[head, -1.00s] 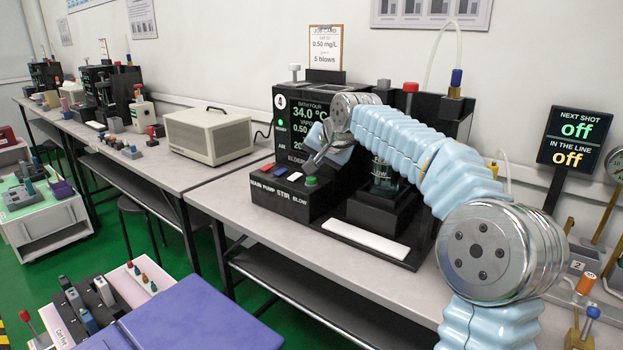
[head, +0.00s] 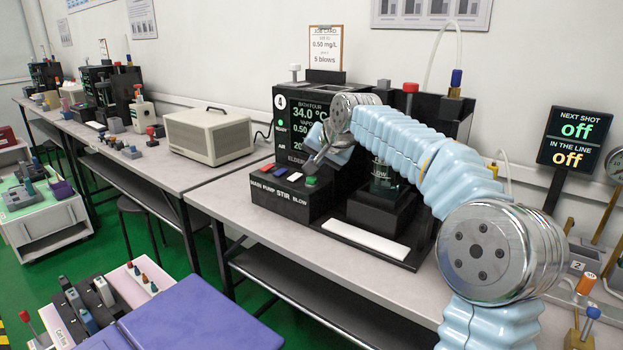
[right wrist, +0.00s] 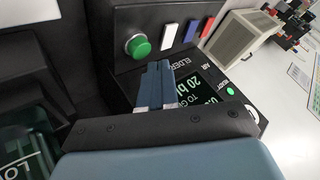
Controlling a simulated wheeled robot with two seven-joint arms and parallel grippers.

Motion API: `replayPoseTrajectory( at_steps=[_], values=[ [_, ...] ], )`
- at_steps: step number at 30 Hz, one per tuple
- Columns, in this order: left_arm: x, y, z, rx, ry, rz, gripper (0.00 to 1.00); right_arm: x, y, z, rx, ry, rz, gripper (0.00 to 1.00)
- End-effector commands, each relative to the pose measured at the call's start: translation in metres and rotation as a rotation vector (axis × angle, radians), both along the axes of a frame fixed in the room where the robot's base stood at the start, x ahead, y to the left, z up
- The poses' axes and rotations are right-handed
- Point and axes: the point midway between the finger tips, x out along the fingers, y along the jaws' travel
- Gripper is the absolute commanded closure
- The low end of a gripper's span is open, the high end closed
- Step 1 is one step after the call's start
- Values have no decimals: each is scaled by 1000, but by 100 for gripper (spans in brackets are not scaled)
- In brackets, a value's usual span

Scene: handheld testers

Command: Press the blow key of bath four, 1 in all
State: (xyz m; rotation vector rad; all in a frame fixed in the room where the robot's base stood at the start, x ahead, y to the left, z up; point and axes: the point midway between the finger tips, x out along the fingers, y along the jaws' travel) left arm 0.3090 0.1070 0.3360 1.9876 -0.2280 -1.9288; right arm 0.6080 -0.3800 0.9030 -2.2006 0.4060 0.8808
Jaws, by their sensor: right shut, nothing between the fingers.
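Bath four (head: 305,118) stands on the bench, a black unit with a lit screen reading 34.0 °C. Its key box (head: 281,203) in front carries the labels MAIN, PUMP, STIR and BLOW. The green blow key (head: 311,181) is at the right end of the row. My right gripper (head: 312,168) is shut and empty, its tips just above the blow key. In the right wrist view the shut fingers (right wrist: 158,68) point close beside the green key (right wrist: 138,46); I cannot tell whether they touch it. My left gripper is not in view.
White, blue and red keys (right wrist: 169,36) sit beside the green one. A glass vessel (head: 385,180) stands behind my right arm. A white strip (head: 366,241) lies in front of the bath. A beige box (head: 209,135) is to the left. A sign (head: 575,138) stands at right.

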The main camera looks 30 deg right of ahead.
Motion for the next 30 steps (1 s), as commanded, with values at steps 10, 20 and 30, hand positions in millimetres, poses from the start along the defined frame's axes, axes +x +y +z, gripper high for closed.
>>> replayPoseTrajectory(
  at_steps=[10, 20, 30],
  values=[
    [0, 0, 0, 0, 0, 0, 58, 0, 0, 0, 0, 0, 0, 100],
    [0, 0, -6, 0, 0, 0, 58, 0, 0, -8, 1, 1, 1, 100],
    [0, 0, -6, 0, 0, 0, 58, 0, 0, -8, 0, 0, 0, 100]
  ],
)
